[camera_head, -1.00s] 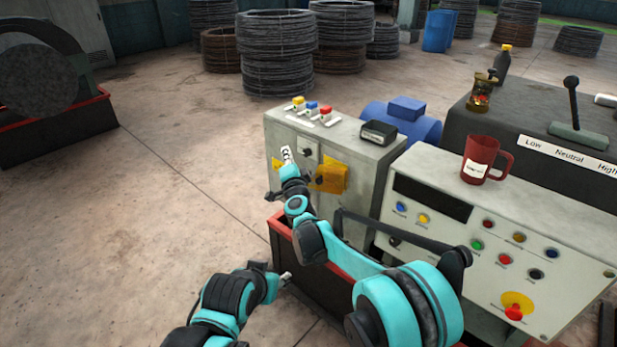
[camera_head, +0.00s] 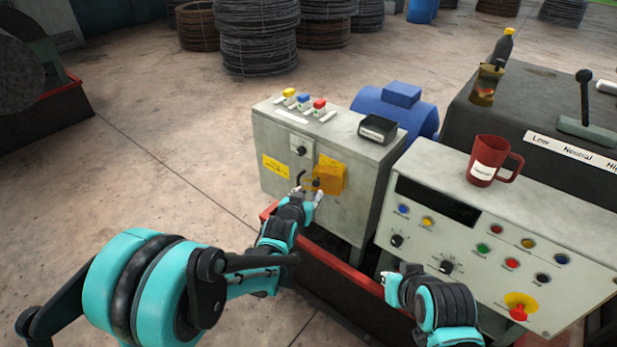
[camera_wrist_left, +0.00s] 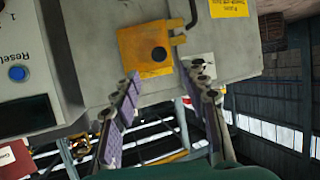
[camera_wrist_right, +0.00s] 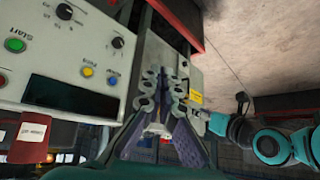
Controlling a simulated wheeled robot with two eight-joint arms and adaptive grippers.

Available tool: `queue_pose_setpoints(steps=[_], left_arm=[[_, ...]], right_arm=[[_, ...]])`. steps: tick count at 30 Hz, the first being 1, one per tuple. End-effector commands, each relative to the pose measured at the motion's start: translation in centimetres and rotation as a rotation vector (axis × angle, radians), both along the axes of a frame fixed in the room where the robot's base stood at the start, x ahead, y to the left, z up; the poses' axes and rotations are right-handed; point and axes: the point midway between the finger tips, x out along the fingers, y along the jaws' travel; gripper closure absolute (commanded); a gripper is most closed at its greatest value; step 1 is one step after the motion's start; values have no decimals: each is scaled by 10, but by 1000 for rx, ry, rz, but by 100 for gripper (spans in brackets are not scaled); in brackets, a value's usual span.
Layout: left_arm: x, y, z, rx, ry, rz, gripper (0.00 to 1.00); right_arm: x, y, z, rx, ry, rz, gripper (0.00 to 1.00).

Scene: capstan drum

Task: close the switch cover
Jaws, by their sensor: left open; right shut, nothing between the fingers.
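The yellow switch cover (camera_head: 331,174) is on the front of the grey cabinet (camera_head: 345,215). It also shows in the left wrist view (camera_wrist_left: 130,48), with a dark round spot on its face. How far the cover stands open is not clear. My left gripper (camera_head: 308,193) is open and empty just in front of and below the cover. In the left wrist view its fingers (camera_wrist_left: 162,100) are spread, with the cover beyond them. My right gripper (camera_head: 390,287) is shut and empty, low before the control panel; its closed fingers show in the right wrist view (camera_wrist_right: 165,85).
A bent dark handle (camera_head: 299,178) is beside the cover. A black box (camera_head: 378,129) sits on the cabinet. The control panel (camera_head: 450,255) stands right, with a red mug (camera_head: 490,160) on top. A red-edged trough (camera_head: 340,275) runs below.

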Motion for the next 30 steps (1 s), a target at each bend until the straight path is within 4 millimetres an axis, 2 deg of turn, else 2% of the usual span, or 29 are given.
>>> queue_pose_setpoints(steps=[1, 3, 6, 18, 24, 30], left_arm=[[3, -4, -2, -2, -9, -4, 56], [6, -6, -4, -3, -16, -7, 56], [12, -8, -8, -5, -19, -9, 56], [66, -21, -31, -4, -18, -8, 56], [76, -24, -35, -4, -18, -8, 56], [77, -24, -35, -4, -18, -8, 56]], right_arm=[[-12, -8, -6, -22, 20, -10, 100], [-22, -15, -13, -44, 40, -17, 100], [-27, -19, -18, -57, 52, -21, 100], [-26, -18, -33, -56, 50, -20, 100], [-26, -18, -35, -56, 49, -20, 100], [-26, -18, -35, -55, 49, -20, 100]])
